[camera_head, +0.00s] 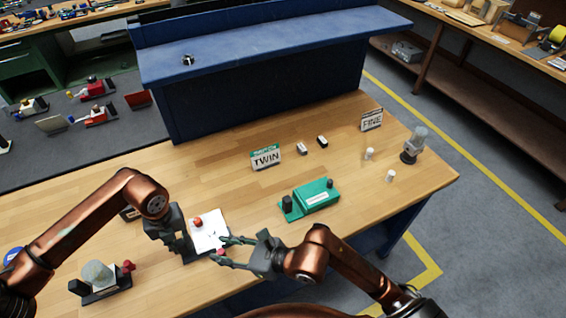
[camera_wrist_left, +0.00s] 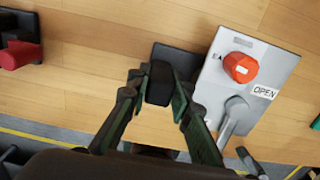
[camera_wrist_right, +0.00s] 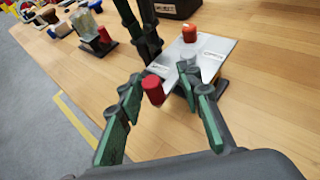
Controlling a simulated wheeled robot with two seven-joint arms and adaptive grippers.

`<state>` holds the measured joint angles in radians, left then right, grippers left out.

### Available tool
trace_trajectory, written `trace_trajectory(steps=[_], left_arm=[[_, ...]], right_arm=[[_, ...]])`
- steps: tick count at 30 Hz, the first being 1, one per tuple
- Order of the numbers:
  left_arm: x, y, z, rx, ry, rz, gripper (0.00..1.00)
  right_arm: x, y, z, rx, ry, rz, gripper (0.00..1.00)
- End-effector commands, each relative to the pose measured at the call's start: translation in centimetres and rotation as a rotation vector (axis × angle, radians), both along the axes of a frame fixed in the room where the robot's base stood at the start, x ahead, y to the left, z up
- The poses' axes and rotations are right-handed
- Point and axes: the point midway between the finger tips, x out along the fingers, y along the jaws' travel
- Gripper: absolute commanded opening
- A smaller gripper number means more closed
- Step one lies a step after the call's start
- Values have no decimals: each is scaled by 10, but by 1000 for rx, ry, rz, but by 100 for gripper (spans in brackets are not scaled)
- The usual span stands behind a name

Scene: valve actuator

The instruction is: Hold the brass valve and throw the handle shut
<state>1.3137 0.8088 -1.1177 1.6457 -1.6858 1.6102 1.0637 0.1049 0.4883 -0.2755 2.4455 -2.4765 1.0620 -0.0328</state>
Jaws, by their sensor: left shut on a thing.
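A black block (camera_wrist_left: 160,85) sits beside the plate. My left gripper (camera_wrist_left: 157,85) is shut on this block, one finger on each side. The handle's red end (camera_wrist_right: 152,88) points toward my right gripper. My right gripper (camera_wrist_right: 157,82) is open, its fingertips on either side of the red end with gaps visible. Whether a finger touches it I cannot tell.
A dark-based device (camera_head: 100,280) stands at the near left. Small white and black pieces lie farther right. A blue raised shelf (camera_head: 270,45) closes the back. Bare wood lies between.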

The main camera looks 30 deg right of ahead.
Motion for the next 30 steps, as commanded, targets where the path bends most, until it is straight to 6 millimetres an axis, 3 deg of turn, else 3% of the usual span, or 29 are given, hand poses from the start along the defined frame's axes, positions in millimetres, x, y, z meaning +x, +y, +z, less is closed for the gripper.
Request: trace_trajectory(steps=[8, 15, 30], left_arm=[[-2, -1, -2, 0, 5, -3, 0], [-2, -1, -2, 1, 5, -6, 0], [-2, 0, -2, 1, 6, -5, 0]], right_arm=[[14, -30, 0, -4, 4, 89, 33], [49, -60, 1, -1, 2, 91, 33], [80, -67, 1, 4, 7, 409, 33]])
